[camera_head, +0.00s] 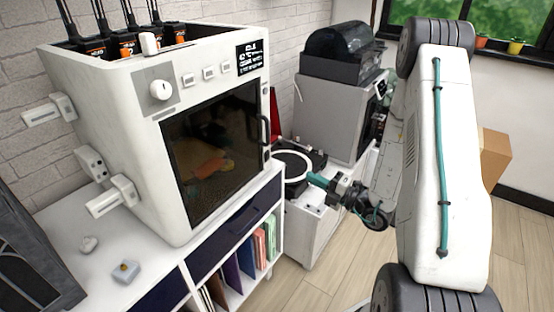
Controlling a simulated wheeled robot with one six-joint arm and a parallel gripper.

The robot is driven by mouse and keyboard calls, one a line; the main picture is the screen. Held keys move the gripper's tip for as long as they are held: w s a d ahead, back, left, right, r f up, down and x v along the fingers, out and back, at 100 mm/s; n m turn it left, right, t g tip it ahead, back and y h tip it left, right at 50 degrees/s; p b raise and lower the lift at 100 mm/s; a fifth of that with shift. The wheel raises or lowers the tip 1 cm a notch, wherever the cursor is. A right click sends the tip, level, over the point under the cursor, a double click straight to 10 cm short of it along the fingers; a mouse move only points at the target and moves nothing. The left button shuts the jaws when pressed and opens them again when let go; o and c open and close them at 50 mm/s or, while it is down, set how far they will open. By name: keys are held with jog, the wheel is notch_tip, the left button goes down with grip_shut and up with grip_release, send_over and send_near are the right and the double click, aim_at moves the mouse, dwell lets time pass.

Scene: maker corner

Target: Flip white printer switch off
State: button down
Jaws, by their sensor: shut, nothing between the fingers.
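The white printer (120,150) stands on a white shelf unit at the left, with a dark front window (212,155). A round white knob (160,90) sits on a grey plate at its upper front, with several small buttons (209,73) to the right and a small dark display (252,55). I cannot tell which of these is the switch, or its position. My gripper (312,178) is shut and empty, to the right of the printer and clear of it. It overlaps the turntable-like device behind it in the picture.
A grey machine (330,115) with a dark lid stands at the back on a low white cabinet. Small loose parts (125,271) lie on the shelf unit's top (85,285). A dark-framed item (28,250) stands at the far left. A cardboard box (495,155) sits behind my arm.

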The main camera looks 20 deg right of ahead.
aim_at(269, 154)
dwell(0.4)
jog(key=x, duration=1.4)
jog(key=shift+a+r, duration=0.1)
